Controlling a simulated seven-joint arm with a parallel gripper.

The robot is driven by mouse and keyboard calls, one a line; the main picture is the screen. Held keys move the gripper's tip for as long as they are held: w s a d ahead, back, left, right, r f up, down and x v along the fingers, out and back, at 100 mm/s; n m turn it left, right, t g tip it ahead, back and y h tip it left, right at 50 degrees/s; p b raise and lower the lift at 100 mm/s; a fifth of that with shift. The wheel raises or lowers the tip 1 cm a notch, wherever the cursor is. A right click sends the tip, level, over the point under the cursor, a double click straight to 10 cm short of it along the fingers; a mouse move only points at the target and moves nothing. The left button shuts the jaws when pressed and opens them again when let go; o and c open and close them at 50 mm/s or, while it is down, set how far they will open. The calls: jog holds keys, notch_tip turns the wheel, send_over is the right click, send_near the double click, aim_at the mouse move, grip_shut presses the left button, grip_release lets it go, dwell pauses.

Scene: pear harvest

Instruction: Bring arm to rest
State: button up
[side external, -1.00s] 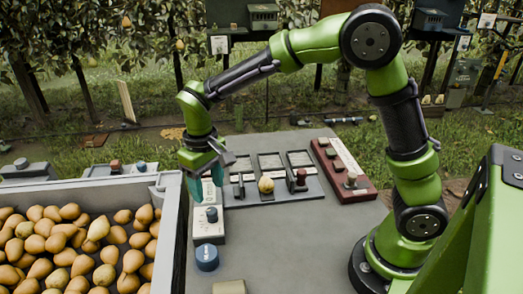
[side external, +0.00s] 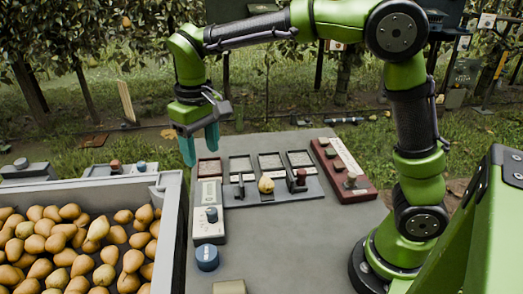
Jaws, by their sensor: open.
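My gripper (side external: 201,147) hangs at the end of my green arm, above the far left part of the grey table (side external: 285,240). Its two teal fingers point down and stand apart, with nothing between them. The wrist is upright.
A grey crate (side external: 172,205) full of pears stands at the left. The table's front middle is clear.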

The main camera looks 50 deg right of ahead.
jog(key=s+d+r+m+t+y, duration=0.1)
jog(key=s+d+m+t, duration=0.1)
jog(key=s, duration=0.6)
jog(key=s+d+r+m+t+y, duration=0.1)
jog(key=s+d+m+t, duration=0.1)
jog(key=s+d+t, duration=0.3)
jog(key=s+d, duration=0.2)
jog(key=s, duration=0.2)
jog(key=shift+c, duration=0.3)
